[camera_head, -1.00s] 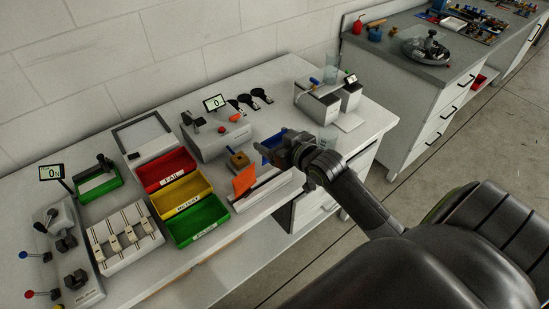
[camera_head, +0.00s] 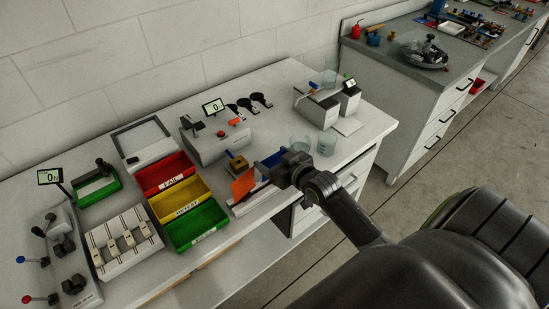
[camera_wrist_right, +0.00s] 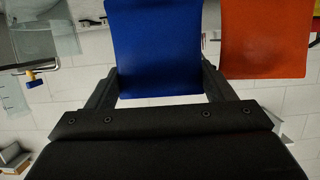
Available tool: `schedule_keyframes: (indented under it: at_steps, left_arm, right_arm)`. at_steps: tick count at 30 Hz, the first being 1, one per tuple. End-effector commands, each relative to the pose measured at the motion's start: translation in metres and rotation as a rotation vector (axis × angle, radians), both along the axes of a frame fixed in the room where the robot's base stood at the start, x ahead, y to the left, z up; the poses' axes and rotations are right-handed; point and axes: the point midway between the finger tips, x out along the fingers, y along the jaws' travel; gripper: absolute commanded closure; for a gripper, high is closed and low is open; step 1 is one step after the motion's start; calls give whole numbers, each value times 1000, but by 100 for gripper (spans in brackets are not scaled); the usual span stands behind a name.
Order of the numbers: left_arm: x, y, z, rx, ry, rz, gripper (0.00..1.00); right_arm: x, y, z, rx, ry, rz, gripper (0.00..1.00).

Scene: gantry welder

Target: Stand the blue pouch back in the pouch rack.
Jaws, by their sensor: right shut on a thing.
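The blue pouch (camera_head: 263,168) is in the jaws of my right gripper (camera_head: 279,168), just right of the orange pouch. In the right wrist view the blue pouch (camera_wrist_right: 155,45) fills the space between my gripper's two fingers (camera_wrist_right: 160,82), held flat-on to the camera. The pouch rack (camera_head: 243,207) is a low white holder near the table's front edge. The orange pouch (camera_head: 243,185) stands tilted in it and also shows in the right wrist view (camera_wrist_right: 264,40). My gripper hides part of the rack's right end, so I cannot tell whether the blue pouch touches it. My left gripper is not seen.
Red (camera_head: 165,172), yellow (camera_head: 180,198) and green (camera_head: 197,224) bins stand left of the rack. A small brown block (camera_head: 238,162) is behind the orange pouch. Glass beakers (camera_head: 326,143) stand behind my right gripper. The table front edge is close below the rack.

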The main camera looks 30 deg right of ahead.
Motion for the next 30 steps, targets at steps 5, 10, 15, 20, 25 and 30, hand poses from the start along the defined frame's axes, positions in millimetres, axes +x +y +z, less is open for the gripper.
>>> schedule_keyframes:
  at_steps: [5,10,15,20,25,30]
  left_arm:
    - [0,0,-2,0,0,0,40]
    - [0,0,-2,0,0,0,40]
    - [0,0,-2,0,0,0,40]
    - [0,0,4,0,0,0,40]
    - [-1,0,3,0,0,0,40]
    - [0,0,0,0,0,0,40]
  right_arm:
    - [0,0,-3,0,0,0,64]
    - [0,0,-3,0,0,0,15]
    - [0,0,-3,0,0,0,15]
    - [0,0,6,0,-1,0,15]
    - [-18,-2,13,-2,2,0,15]
    - [-51,-5,23,-4,2,1,15]
